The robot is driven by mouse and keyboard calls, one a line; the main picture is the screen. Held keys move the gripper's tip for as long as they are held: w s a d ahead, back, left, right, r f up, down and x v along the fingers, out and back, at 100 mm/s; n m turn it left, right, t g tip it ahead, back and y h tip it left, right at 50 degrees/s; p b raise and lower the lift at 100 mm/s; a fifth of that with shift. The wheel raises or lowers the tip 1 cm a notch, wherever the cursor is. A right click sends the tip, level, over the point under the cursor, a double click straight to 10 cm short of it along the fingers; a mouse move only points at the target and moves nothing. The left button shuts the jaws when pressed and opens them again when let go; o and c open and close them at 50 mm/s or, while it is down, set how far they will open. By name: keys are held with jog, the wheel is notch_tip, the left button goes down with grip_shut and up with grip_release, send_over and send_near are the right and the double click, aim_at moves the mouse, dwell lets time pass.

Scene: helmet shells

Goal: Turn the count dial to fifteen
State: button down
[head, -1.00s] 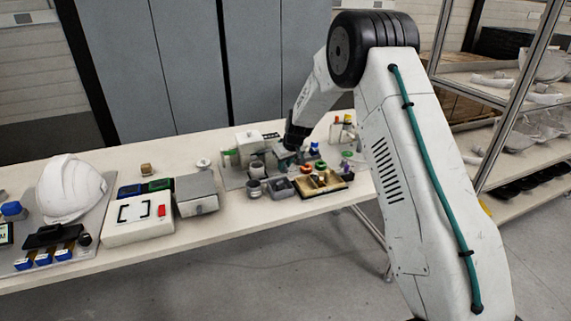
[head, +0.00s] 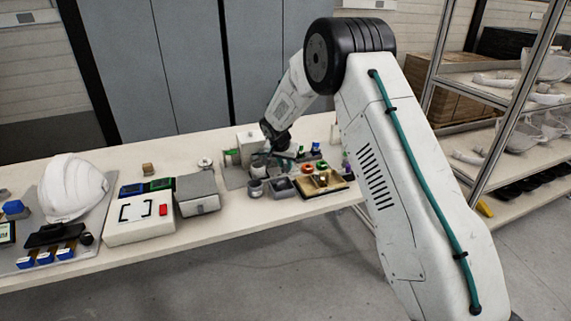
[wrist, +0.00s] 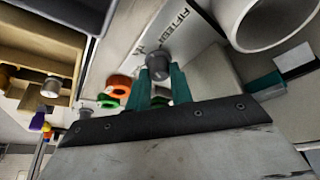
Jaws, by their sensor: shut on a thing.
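The count dial (wrist: 158,58) is a small grey round knob on a pale plate in the wrist view. Dark lettering that looks like "FIFTEEN" (wrist: 181,29) is printed on the plate beside it; other marks are too small to read. My gripper (wrist: 160,75) has its two teal fingers shut on the knob, one on each side. In the head view my gripper (head: 277,150) is down among the small items at the middle of the bench, where the dial is hidden. I cannot tell which mark the dial points to.
A large pale cylinder (wrist: 270,22) stands close to the right of my fingers. Orange (wrist: 119,84) and green rings lie to their left. A white helmet (head: 72,188) and a white box (head: 140,220) stand further left.

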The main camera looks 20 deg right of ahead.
jog(key=m+g, duration=0.1)
jog(key=m, duration=0.2)
jog(key=m+g+h, duration=0.1)
jog(key=m, duration=0.2)
jog(key=shift+w+a+m, duration=0.1)
jog(key=shift+m, duration=0.2)
dwell(0.5)
jog(key=c, duration=1.2)
grip_release()
jog(key=shift+c, duration=0.2)
